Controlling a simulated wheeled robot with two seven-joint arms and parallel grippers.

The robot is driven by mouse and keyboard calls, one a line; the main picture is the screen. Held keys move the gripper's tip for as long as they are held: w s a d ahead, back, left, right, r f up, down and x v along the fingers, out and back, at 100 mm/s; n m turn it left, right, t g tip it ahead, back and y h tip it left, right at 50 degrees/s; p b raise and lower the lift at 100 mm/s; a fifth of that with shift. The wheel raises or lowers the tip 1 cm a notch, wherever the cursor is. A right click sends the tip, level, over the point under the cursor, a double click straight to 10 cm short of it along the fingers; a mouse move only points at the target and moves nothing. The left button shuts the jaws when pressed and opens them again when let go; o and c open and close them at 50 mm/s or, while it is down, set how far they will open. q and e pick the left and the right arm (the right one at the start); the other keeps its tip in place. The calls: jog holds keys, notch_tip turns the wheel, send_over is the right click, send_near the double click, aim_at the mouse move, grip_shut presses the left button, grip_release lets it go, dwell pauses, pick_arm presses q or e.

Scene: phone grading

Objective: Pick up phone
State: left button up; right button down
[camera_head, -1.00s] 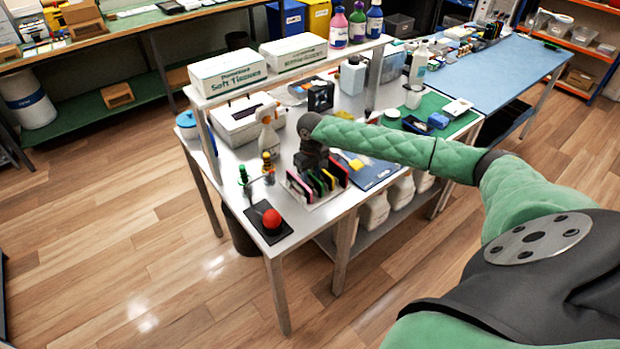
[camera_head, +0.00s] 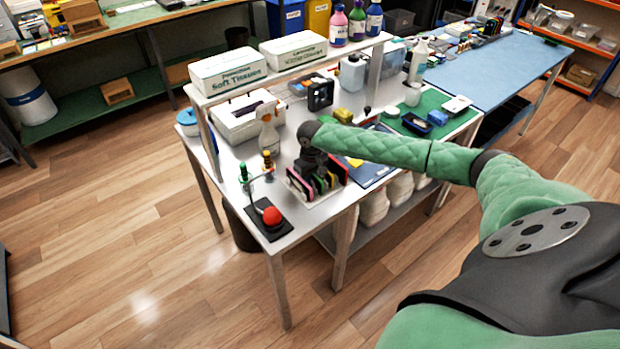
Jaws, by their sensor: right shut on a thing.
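Several phones (camera_head: 328,187) with coloured edges, among them green, pink and red, stand upright side by side in a rack (camera_head: 302,194) near the front edge of the white workbench (camera_head: 336,207). My right gripper (camera_head: 314,174) is directly above the rack, pointing down, with its fingers among the tops of the phones. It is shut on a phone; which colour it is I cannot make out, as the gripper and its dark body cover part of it. The phone still appears to be within the rack. My left gripper is out of view.
Left of the rack are a red button (camera_head: 271,216) on a black base, small green and yellow-topped bottles and a spray bottle (camera_head: 268,135). A blue mat (camera_head: 374,172) lies to the right. Tissue boxes (camera_head: 228,72) stand on the shelf above.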

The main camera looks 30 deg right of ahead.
jog(key=shift+r, duration=0.1)
